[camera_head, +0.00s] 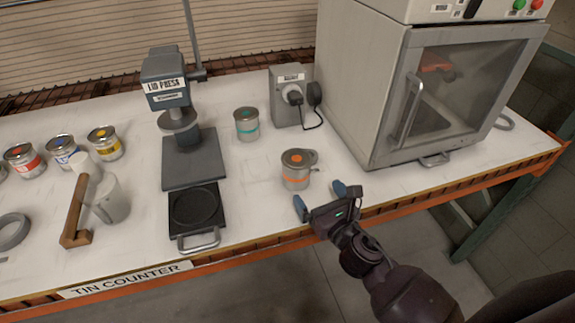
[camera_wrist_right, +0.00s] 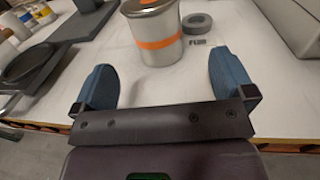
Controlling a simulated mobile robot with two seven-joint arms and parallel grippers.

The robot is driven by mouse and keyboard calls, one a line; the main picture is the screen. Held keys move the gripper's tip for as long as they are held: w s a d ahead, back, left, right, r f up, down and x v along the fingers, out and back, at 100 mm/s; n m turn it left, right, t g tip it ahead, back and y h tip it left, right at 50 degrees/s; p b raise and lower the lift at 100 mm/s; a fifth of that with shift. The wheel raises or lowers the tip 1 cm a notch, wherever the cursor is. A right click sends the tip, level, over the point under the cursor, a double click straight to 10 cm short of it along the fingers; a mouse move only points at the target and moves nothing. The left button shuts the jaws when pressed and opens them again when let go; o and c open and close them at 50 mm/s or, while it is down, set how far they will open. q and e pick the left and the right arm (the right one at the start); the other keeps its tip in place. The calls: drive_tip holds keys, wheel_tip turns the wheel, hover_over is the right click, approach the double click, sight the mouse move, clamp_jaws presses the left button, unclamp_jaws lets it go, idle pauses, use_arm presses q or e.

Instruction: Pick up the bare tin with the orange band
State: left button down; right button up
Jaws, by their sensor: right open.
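The bare tin with the orange band (camera_head: 296,172) stands upright on the white counter, with an orange dot on its top. My right gripper (camera_head: 322,196) is open and empty at the counter's front edge, just in front of the tin and slightly to its right. In the right wrist view the tin (camera_wrist_right: 156,36) is ahead, between the lines of the two blue fingers (camera_wrist_right: 166,84) but beyond their tips. My left gripper is not in view.
A teal-banded tin (camera_head: 247,125) stands behind, near a grey socket box (camera_head: 287,98). The lid press (camera_head: 194,158) and its black plate (camera_head: 197,207) are to the left. A large oven (camera_head: 392,90) stands at right. Several banded tins (camera_head: 62,152) and a mallet (camera_head: 75,215) are far left.

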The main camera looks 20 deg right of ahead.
sight(305, 176)
drive_tip(key=shift+w, duration=0.3)
drive_tip(key=w, duration=0.4)
drive_tip(key=shift+a+r, duration=0.1)
drive_tip(key=shift+a, duration=0.3)
drive_tip(key=shift+w+a+p, duration=0.1)
drive_tip(key=shift+w+a, duration=0.15)
drive_tip(key=shift+w, duration=0.75)
drive_tip(key=shift+w+a+p, duration=0.15)
drive_tip(key=shift+w+a, duration=0.15)
drive_tip(key=shift+w, duration=0.65)
drive_tip(key=shift+w+a+p, duration=0.1)
drive_tip(key=shift+w+a, duration=0.15)
drive_tip(key=shift+w, duration=0.75)
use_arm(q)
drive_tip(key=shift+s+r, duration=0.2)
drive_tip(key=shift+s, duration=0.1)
use_arm(e)
drive_tip(key=shift+c, duration=0.5)
drive_tip(key=c, duration=0.7)
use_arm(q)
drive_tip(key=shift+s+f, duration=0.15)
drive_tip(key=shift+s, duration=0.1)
use_arm(e)
drive_tip(key=c, duration=0.3)
drive_tip(key=shift+r, duration=0.2)
